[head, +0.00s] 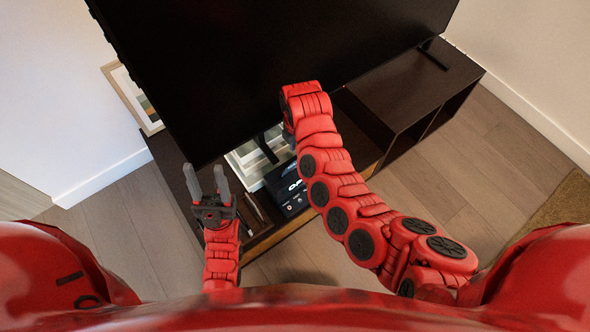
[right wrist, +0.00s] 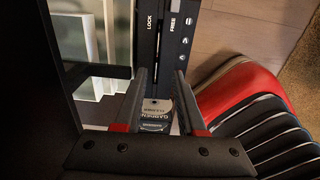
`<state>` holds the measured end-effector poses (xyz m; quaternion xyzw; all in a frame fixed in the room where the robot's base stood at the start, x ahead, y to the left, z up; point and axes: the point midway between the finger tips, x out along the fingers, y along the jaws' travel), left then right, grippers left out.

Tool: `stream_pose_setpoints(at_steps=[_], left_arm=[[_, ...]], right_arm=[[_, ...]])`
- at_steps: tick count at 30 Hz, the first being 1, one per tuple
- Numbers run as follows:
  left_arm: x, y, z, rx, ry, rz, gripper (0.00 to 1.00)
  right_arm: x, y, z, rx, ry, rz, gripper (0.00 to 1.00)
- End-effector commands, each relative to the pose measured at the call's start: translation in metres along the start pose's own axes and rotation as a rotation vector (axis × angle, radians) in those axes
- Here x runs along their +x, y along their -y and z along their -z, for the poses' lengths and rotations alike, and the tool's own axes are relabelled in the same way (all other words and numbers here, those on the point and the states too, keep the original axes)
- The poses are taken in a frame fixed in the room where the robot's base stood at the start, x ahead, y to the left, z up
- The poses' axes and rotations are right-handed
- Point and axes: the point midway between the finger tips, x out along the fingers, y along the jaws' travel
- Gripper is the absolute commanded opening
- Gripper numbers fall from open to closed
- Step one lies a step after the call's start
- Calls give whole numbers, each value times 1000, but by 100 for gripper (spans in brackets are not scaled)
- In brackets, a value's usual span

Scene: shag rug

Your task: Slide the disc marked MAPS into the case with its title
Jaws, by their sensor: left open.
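I cannot make out a disc marked MAPS or a case with that title in either view. My left gripper (head: 208,188) is open and empty in the head view, pointing up at the dark cabinet's left end. My right arm reaches up to the television, and its gripper is hidden in the head view. In the right wrist view my right gripper (right wrist: 163,74) has its fingers apart. A small pale item labelled GARDEN (right wrist: 156,110) shows between and beyond the fingers; I see no finger closed on it.
A large black television (head: 235,65) stands over the dark cabinet (head: 390,95). A black box with white lettering (head: 287,187) sits beside my right arm; a dark surface marked LOCK and FREE (right wrist: 167,30) shows in the wrist view. A picture frame (head: 133,97) leans at left.

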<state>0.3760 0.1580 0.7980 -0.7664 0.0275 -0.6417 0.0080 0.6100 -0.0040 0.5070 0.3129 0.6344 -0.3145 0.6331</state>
Motion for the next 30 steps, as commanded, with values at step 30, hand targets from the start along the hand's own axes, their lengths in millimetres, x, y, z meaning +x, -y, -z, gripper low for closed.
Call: stream_pose_setpoints(at_steps=[30], left_arm=[[-28,-1,-5,0,0,0,50]], right_arm=[[73,-5,4,3,-1,-1,12]])
